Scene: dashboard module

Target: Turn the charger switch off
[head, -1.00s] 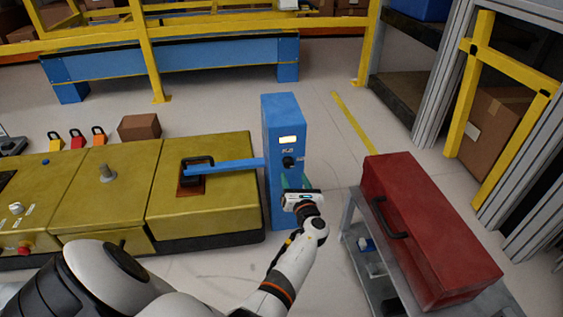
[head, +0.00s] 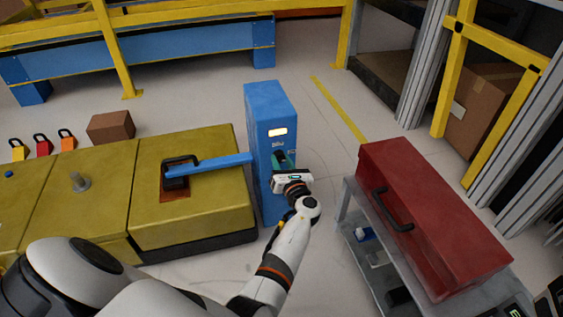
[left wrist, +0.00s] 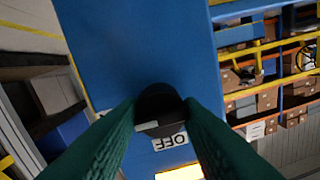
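The charger is a blue upright box (head: 268,108) with a lit yellow panel (head: 277,132) on its front. Its switch is a round black knob (left wrist: 160,100) in the left wrist view, beside a white label reading OFF (left wrist: 170,142), upside down there. In the head view the knob is hidden behind my gripper. My left gripper (head: 286,162) is at the box's front, with its green fingers (left wrist: 160,112) on either side of the knob. Their tips overlap the knob's edges; I cannot tell whether they press on it. My right gripper is not in view.
A red case (head: 425,215) lies on a grey cart (head: 355,210) to the right. Open floor lies between cart and box.

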